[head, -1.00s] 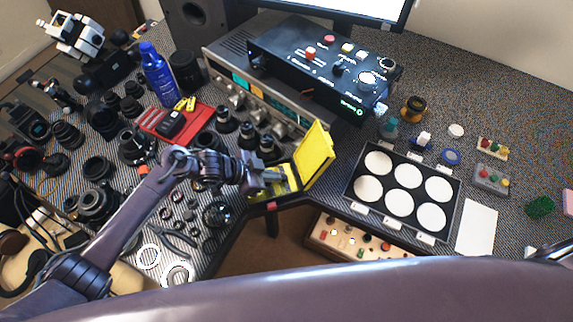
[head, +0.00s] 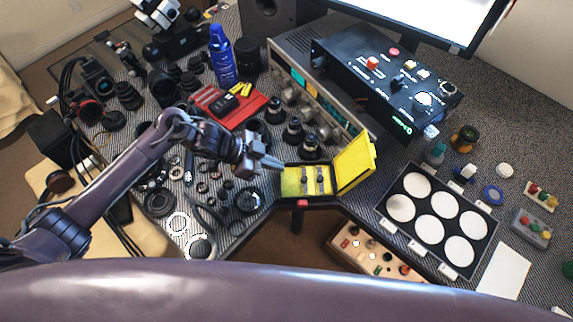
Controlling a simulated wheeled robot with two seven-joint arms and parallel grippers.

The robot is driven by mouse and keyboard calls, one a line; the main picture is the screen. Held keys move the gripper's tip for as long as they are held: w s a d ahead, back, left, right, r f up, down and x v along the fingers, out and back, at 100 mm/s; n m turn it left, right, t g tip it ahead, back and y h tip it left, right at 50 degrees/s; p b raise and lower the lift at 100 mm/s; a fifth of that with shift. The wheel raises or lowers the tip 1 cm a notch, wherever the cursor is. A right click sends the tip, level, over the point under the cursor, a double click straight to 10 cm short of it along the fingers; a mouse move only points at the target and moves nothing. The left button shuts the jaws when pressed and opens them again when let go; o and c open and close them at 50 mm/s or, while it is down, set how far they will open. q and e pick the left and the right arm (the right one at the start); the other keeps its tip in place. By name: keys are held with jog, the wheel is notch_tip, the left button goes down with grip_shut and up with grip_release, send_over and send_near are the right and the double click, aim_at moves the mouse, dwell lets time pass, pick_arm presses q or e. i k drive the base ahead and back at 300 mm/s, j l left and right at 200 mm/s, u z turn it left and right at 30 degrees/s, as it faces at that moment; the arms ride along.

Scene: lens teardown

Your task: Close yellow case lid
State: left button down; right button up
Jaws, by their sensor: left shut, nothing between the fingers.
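The yellow case (head: 293,183) lies open at the desk's inner front edge, with small metal tools in its base. Its yellow lid (head: 355,162) stands up on the right side, tilted outward. A red latch (head: 302,203) shows at the front edge. My left gripper (head: 280,164) is shut and empty, just above and left of the case's back left corner, apart from the lid. My right gripper is not in view.
Black lens parts (head: 310,146) stand close behind the case, before a grey instrument (head: 340,118). A tray with white discs (head: 431,232) lies to the right. Rings and tools crowd the left.

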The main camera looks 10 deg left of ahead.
aim_at(356, 163)
jog(key=k+l, duration=0.15)
jog(key=k, duration=0.35)
jog(key=k+l, duration=0.1)
jog(key=k, duration=0.4)
